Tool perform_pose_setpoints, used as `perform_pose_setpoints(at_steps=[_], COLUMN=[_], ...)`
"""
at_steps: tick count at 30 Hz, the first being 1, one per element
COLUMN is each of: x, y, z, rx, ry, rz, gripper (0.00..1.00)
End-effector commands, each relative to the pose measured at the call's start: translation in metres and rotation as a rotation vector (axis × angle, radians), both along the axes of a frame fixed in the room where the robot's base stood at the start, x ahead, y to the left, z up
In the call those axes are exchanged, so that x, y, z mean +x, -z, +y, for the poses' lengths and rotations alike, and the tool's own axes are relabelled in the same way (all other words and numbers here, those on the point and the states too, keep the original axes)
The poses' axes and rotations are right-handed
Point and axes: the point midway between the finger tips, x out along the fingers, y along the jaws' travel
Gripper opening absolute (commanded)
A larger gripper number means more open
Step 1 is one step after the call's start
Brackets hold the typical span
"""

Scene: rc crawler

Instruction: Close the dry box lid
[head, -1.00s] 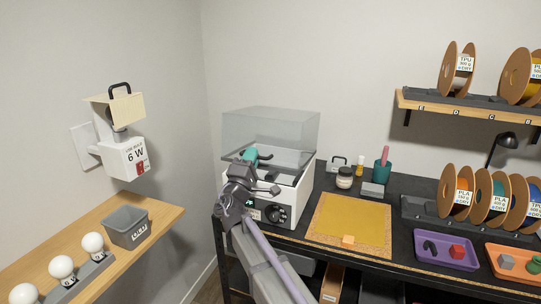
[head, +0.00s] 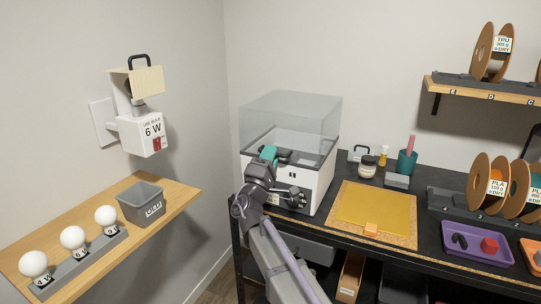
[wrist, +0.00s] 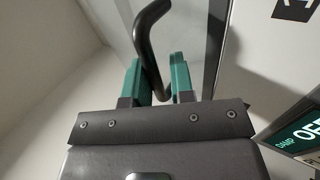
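The dry box (head: 318,187) is a white box on the dark workbench, with a clear lid (head: 290,112) over it. The lid's lower edge lies near the box's dark rim; whether it is fully seated I cannot tell. My gripper (head: 275,153) is at the box's front left, by the lid's front edge. In the wrist view, my gripper's two green fingers (wrist: 160,78) stand apart on either side of a black curved handle (wrist: 143,38). Gaps show beside the handle, and contact is unclear. My arm hides part of the box front.
A wooden shelf (head: 180,197) with bulbs and a grey bin (head: 141,203) is at left.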

Motion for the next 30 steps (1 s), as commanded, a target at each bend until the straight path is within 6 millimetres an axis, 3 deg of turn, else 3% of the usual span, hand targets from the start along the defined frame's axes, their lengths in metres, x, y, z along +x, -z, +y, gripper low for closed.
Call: perform_pose_setpoints(at_steps=[13,24,30], x=[-0.005,-0.071,-0.084], y=[0.006,0.055,0.061], z=[0.002,0.026,0.032], rx=[-0.004,-0.004,-0.002], ry=[0.0,-0.001,0.0], rz=[-0.001,-0.001,0.0], gripper=[0.21,0.21,0.21])
